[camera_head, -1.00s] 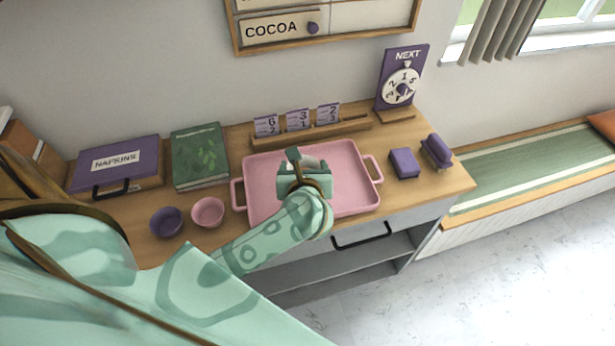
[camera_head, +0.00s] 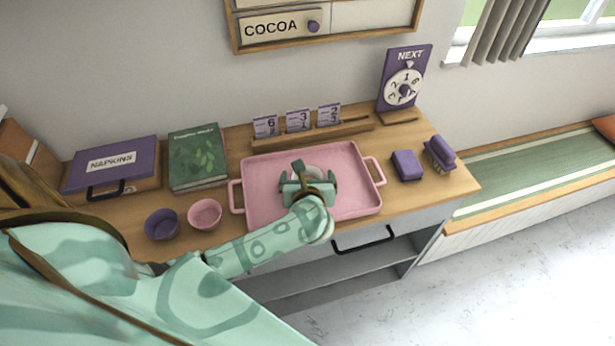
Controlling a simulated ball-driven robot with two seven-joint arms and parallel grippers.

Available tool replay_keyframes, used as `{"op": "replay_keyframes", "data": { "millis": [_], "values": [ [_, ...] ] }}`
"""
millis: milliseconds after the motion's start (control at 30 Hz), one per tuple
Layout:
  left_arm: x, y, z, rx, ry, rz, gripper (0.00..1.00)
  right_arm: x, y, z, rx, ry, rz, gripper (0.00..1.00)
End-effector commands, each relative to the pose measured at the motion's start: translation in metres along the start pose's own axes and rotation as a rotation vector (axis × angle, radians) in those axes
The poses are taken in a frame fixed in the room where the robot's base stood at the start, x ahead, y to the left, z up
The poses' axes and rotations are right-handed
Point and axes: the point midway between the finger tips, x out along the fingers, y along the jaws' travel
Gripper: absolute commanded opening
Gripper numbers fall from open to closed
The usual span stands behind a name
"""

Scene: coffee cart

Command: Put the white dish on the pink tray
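The pink tray (camera_head: 262,172) lies on the wooden counter, with a handle at each side. My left gripper (camera_head: 312,176) is over the middle of the tray, pointing down into it. A white dish (camera_head: 308,172) shows only in part behind and between the gripper's parts, at the tray's middle; the gripper hides most of it. I cannot tell whether the fingers are closed on the dish or whether it rests on the tray floor. My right gripper is not in view.
A pink bowl (camera_head: 204,214) and a purple bowl (camera_head: 162,224) stand left of the tray. A green book (camera_head: 197,158) and a napkin box (camera_head: 112,167) lie behind them. A card rack (camera_head: 345,129) stands behind the tray. A purple block (camera_head: 407,166) and a brush (camera_head: 440,153) are on the right.

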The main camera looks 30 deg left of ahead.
Motion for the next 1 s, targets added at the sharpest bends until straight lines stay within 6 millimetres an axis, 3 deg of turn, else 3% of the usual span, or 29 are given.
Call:
{"op": "replay_keyframes", "data": {
  "millis": [167, 267, 700, 1000],
  "values": [
    [-0.003, 0.0, 0.0, -0.001, 0.001, -0.001, 0.93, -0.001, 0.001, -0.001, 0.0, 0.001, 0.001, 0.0],
    [-0.014, -0.001, 0.0, -0.002, 0.003, -0.001, 0.93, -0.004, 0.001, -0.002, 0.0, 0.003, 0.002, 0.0],
    [-0.106, 0.0, 0.0, -0.001, 0.002, -0.001, 0.93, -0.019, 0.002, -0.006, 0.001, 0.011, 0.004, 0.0],
    [-0.121, 0.0, 0.0, -0.001, 0.0, 0.0, 0.93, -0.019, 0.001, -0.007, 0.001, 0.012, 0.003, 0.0]
  ]
}}
